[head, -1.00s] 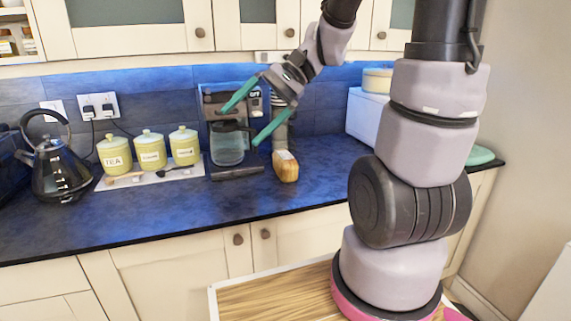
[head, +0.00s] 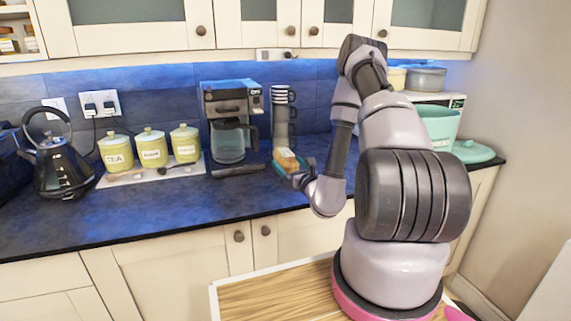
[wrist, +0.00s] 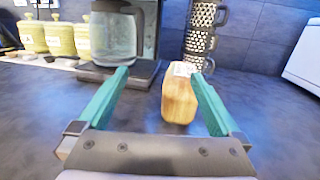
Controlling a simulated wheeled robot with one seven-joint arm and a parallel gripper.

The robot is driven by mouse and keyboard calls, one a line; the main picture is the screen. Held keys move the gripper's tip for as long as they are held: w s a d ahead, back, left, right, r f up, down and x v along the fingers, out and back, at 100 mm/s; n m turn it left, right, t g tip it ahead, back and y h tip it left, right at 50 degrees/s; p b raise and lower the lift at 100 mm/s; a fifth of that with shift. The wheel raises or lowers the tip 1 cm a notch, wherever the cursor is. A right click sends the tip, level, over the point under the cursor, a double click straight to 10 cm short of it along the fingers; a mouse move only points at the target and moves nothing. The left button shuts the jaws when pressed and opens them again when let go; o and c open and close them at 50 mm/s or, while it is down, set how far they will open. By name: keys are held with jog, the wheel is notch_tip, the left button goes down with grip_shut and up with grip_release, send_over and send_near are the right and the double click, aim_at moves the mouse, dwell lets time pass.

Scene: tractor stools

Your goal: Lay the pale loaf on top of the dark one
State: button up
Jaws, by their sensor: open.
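A pale golden loaf (head: 286,158) stands on the dark counter in front of a stack of mugs. It also shows in the wrist view (wrist: 180,98), with a whitish patch at its top. My gripper (wrist: 160,75) is open, low over the counter, its two teal fingers pointing towards the back wall. In the wrist view the loaf appears between the fingers, close to the right one; I cannot tell whether they touch. In the head view my gripper partly covers the loaf's lower part. I cannot make out a separate dark loaf in either view.
A coffee maker (head: 229,120) stands left of the loaf, with the mug stack (head: 283,115) behind it. Canisters (head: 152,148) and a kettle (head: 58,165) are further left. A teal tub (head: 440,123) and a teal lid (head: 474,152) are at right. The front-left counter (head: 160,210) is clear.

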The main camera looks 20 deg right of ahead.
aim_at(293, 169)
jog(key=d+f+h, duration=0.1)
jog(key=d+f+m+h, duration=0.1)
jog(key=f, duration=0.1)
jog(key=d+f+h, duration=0.1)
jog(key=shift+s+f+m+g, duration=0.1)
jog(key=shift+f+m+g, duration=0.25)
jog(key=shift+m+g, duration=0.05)
jog(key=w, duration=0.4)
jog(key=shift+w, duration=0.3)
jog(key=shift+w+d+r, duration=0.1)
jog(key=shift+w+r, duration=0.05)
jog(key=shift+w, duration=1.3)
jog(key=shift+w+r, duration=0.1)
jog(key=shift+w, duration=1.35)
grip_shut()
